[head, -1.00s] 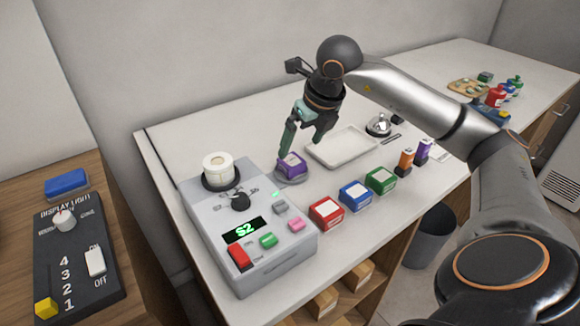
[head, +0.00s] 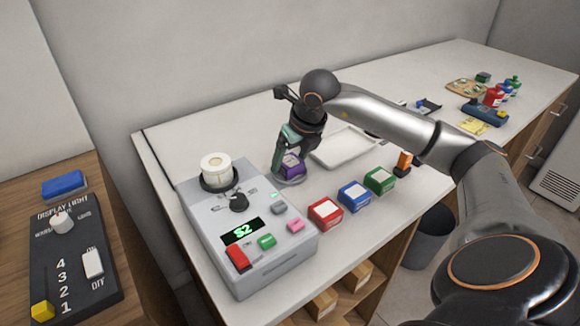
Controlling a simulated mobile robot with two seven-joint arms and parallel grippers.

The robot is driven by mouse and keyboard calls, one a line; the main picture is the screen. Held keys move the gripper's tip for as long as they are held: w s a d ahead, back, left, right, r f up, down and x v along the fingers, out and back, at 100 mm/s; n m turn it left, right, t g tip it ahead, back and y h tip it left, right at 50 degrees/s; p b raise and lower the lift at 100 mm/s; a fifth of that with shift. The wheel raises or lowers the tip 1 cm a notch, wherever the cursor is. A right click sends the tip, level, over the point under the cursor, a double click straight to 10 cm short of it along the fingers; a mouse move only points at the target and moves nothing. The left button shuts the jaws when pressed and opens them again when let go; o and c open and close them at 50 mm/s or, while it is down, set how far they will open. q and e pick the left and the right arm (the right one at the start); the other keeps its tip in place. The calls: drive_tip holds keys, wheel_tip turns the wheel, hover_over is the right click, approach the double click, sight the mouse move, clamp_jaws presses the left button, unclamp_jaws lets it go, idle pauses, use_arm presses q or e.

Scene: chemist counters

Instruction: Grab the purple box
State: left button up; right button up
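The purple box (head: 291,167) sits on a small round grey plate (head: 292,181) beside the grey machine on the white counter. My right gripper (head: 290,155) points down at the box from above, with its green fingers around the upper part of the box. One finger shows at the box's left side; the other is partly hidden. I cannot tell whether the fingers press on the box. My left gripper is not in view.
The grey machine (head: 240,260) with a label roll (head: 217,168) stands just left. Red (head: 325,212), blue (head: 355,196) and green (head: 380,180) boxes line the front edge. A white tray (head: 345,147) lies right of the gripper. Bare counter lies behind.

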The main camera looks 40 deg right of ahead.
clamp_jaws()
idle(0.5)
